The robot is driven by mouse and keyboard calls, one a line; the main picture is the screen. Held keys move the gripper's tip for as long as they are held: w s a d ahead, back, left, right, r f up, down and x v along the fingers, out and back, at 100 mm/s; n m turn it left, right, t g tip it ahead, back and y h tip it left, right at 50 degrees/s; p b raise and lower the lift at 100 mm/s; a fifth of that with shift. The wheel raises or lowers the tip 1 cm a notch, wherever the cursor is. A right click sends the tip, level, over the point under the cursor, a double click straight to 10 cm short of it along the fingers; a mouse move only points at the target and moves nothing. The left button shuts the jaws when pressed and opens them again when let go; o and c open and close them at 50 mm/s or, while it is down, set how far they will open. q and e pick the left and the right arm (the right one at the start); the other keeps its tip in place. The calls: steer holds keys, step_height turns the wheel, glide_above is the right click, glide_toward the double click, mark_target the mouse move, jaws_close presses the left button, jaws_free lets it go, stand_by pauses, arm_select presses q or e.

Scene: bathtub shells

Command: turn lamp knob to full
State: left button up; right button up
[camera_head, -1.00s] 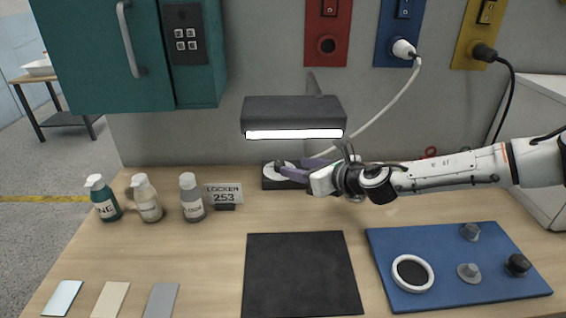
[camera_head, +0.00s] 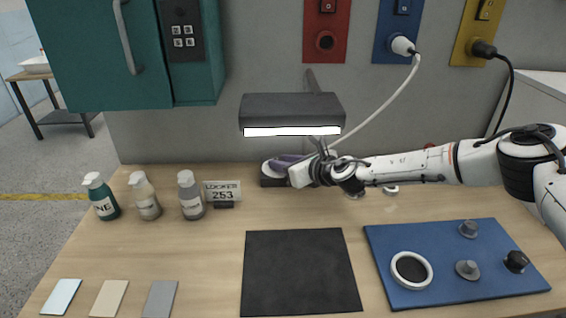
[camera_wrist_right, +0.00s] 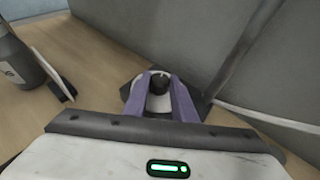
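The desk lamp's dark grey head (camera_head: 292,108) hangs over the table with its white strip (camera_head: 292,131) lit. Its black base (camera_head: 272,182) stands against the back wall. In the right wrist view the knob (camera_wrist_right: 159,80) is a dark cap above a white round dial (camera_wrist_right: 157,103). My right gripper (camera_head: 280,161) is at the base. Its two purple fingers (camera_wrist_right: 160,88) stand apart, one on each side of the knob; firm contact cannot be made out. In the head view the fingers and hand partly hide the knob. My left gripper is not in view.
Several bottles (camera_head: 192,196) and a small sign (camera_head: 222,192) stand left of the lamp base. A black mat (camera_head: 300,270) and a blue board (camera_head: 440,285) with round parts lie in front. A white cable (camera_head: 385,105) runs from the blue wall panel behind my arm.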

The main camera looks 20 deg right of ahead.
steer(key=c, duration=0.3)
steer(key=shift+c, duration=0.2)
steer(key=shift+a, duration=0.1)
